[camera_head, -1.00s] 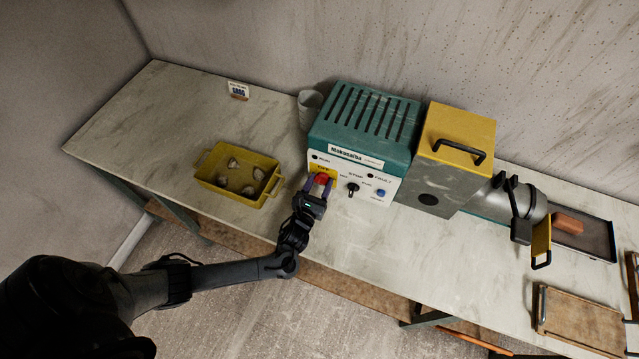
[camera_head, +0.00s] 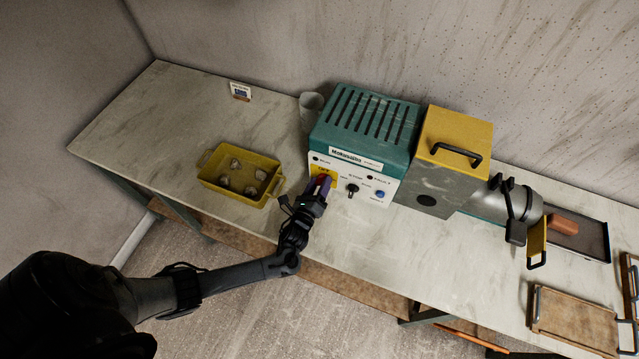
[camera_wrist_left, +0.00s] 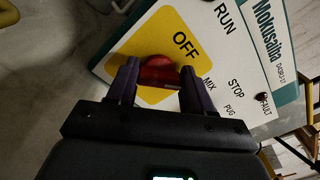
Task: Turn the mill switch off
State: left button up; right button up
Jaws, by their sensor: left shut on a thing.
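The mill (camera_head: 362,125) is a teal box with a white front panel, standing on the table. Its red switch (camera_wrist_left: 158,70) sits on a yellow plate marked OFF (camera_wrist_left: 184,40) in the left wrist view. My left gripper (camera_head: 321,184) is at the panel's left side in the head view and covers most of the switch there. In the left wrist view its purple fingers (camera_wrist_left: 158,80) stand on both sides of the red switch, shut on it. The switch's exact turn angle is hard to tell. My right gripper is not in view.
A black selector knob (camera_head: 351,189) and a blue button (camera_head: 379,195) sit right of the gripper. A yellow tray (camera_head: 270,196) with several pale lumps stands to the left. A grey housing with a yellow top (camera_head: 455,130) stands right of the mill.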

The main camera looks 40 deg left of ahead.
pick_arm(q)
jog(key=n, duration=0.4)
jog(key=shift+a+f+n, duration=0.1)
jog(key=shift+n, duration=0.2)
jog(key=n, duration=0.5)
jog(key=shift+f+n, duration=0.15)
jog(key=shift+n, duration=0.15)
jog(key=o, duration=1)
jog(key=shift+o, duration=0.2)
jog(key=shift+s, duration=0.15)
jog(key=v, duration=1)
jog(key=shift+s+p, duration=0.15)
jog(key=shift+p, duration=0.15)
jog(key=shift+s, duration=0.1)
